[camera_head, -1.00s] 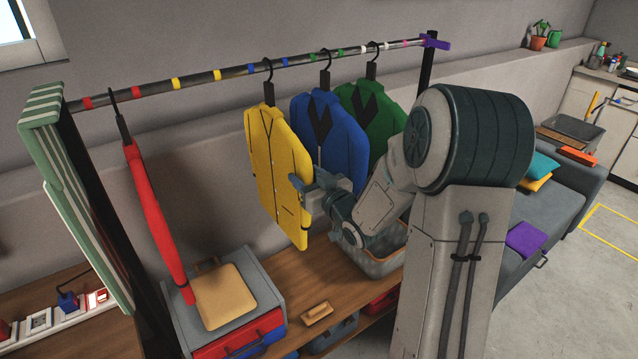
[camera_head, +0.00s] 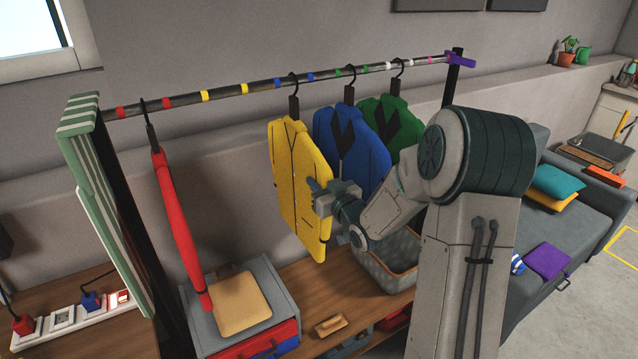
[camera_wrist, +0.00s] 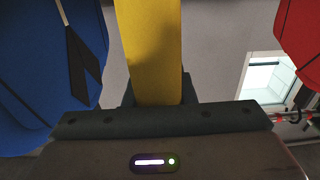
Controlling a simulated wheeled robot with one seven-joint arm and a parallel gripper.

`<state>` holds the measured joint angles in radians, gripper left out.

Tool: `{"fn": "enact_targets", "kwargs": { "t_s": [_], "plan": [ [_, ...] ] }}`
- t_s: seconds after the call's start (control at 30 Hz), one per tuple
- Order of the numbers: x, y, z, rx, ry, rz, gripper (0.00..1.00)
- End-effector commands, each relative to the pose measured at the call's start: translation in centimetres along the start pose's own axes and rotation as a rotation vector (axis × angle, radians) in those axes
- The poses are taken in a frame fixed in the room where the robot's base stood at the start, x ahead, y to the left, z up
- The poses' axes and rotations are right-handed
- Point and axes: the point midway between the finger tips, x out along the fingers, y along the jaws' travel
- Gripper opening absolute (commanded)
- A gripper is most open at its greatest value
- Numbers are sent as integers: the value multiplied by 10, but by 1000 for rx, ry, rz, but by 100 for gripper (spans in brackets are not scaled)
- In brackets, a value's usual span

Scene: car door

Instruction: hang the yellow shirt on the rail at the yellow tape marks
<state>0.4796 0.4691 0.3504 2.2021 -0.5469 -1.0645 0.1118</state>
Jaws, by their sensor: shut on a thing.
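The yellow shirt (camera_head: 296,170) hangs upright from a dark hanger. Its hook is at the rail (camera_head: 180,99) between two blue tape marks; I cannot tell how firmly it rests there. The yellow tape marks, one on the left (camera_head: 208,96) and one on the right (camera_head: 242,88), are left of that hook, with bare rail between them. My gripper (camera_head: 322,197) is shut on the yellow shirt's right edge, about mid-height. In the wrist view the yellow shirt (camera_wrist: 150,45) shows as a narrow strip running into my gripper (camera_wrist: 155,98).
A red shirt (camera_head: 178,225) hangs left, between red marks. A blue shirt (camera_head: 352,145) and a green shirt (camera_head: 385,118) hang close on the right. A striped green cloth (camera_head: 92,190) covers the left post. A bin (camera_head: 388,268) and grey box (camera_head: 215,340) stand below.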

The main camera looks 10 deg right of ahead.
Motion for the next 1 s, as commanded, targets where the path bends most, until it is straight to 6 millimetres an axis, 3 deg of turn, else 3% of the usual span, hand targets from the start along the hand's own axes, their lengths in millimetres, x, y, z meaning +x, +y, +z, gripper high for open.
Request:
{"fn": "enact_targets", "kwargs": {
  "t_s": [0.47, 1.0],
  "plan": [
    [0, 0, -9, -1, 5, -1, 0],
    [0, 0, -1, -2, 4, -1, 0]
  ]
}}
